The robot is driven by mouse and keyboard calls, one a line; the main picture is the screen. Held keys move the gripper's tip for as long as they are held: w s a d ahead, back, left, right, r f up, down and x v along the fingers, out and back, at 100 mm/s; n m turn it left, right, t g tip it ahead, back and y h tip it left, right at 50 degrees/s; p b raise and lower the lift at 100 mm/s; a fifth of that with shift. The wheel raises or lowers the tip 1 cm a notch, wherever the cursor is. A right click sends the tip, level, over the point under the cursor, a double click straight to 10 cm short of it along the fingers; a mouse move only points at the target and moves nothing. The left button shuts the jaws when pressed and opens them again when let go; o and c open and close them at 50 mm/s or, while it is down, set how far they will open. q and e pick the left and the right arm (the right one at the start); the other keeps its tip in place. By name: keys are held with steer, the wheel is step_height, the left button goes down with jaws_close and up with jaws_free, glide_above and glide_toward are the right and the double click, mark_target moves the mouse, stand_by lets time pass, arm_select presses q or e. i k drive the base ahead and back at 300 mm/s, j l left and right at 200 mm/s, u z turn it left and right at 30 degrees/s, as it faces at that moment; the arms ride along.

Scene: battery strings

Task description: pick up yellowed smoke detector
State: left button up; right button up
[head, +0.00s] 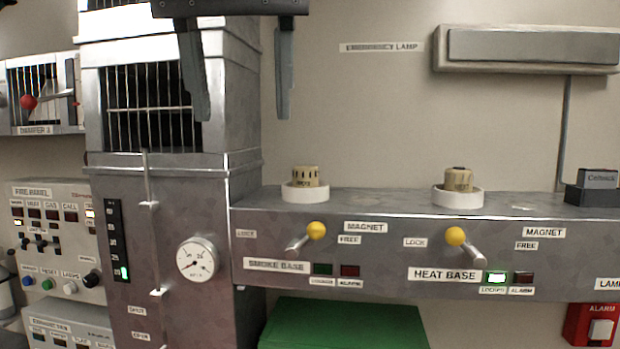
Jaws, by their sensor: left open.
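The yellowed smoke detector (305,176) is a small tan cylinder with dark slots around its top. It sits upright in a white ring base (305,194) on the grey metal shelf, above the SMOKE BASE label. My left gripper (240,117) hangs at the top of the head view with its two fingers pointing down, apart and empty. In the picture it is above and to the left of the detector, not touching it. My right gripper is not in view.
A similar tan detector (458,180) sits in the heat base ring. The smoke base lever (316,231) leans toward FREE with both lamps dark. The heat lever (455,236) leans toward LOCK with its green lamp lit. A metal duct (225,110) rises left; a small dark block (598,180) stands right.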

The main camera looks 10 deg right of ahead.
mark_target(304, 176)
steer(key=i+l, duration=0.15)
steer(key=i, duration=0.2)
steer(key=i+l, duration=0.2)
steer(key=i, duration=0.15)
steer(key=i+l, duration=0.15)
steer(key=i, duration=0.2)
